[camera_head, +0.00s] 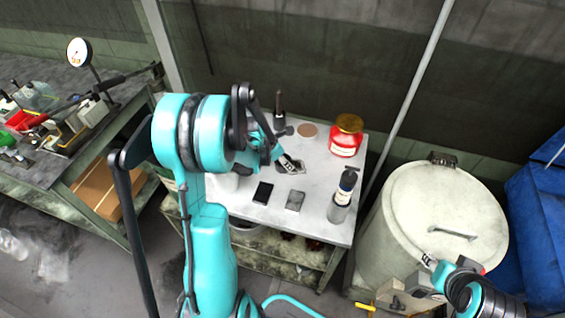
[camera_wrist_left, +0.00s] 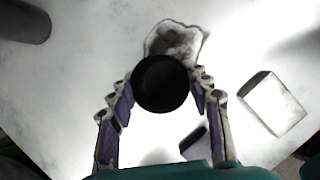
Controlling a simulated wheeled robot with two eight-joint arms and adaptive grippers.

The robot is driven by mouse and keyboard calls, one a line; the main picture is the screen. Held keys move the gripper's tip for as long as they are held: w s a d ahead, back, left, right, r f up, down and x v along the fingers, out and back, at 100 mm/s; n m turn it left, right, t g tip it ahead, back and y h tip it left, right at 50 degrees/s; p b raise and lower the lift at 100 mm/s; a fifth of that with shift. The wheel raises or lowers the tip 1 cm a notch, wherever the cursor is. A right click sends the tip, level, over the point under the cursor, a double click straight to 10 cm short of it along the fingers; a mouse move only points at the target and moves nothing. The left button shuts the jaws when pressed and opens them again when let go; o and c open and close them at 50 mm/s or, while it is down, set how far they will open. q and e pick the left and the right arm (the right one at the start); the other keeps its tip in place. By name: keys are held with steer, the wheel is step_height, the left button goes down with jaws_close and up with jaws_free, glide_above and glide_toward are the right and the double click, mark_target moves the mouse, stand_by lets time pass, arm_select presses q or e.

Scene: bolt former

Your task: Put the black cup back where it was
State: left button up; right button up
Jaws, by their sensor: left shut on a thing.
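The black cup (camera_wrist_left: 162,83) shows in the left wrist view as a dark round shape between the fingers of my left gripper (camera_wrist_left: 160,88). The gripper is shut on it. In the head view my left gripper (camera_head: 287,163) is over the white table (camera_head: 322,218), and I cannot make out the cup there behind my arm. Whether the cup touches the table is unclear. A pale, dark-centred irregular patch (camera_wrist_left: 177,40) lies just beyond the cup. My right gripper (camera_head: 430,264) is at the lower right by the pale drum; its jaws are too unclear to read.
A round brown disc (camera_head: 307,130) and a red jar (camera_head: 346,136) are at the table's back. A black flat item (camera_head: 263,192), a grey block (camera_head: 295,200) and a pump bottle (camera_head: 343,195) stand nearer the front. The lidded drum (camera_head: 440,215) stands right.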

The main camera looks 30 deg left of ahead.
arm_select(q)
steer(key=shift+r, duration=0.1)
steer(key=o, duration=1.3)
steer(key=shift+c, duration=0.2)
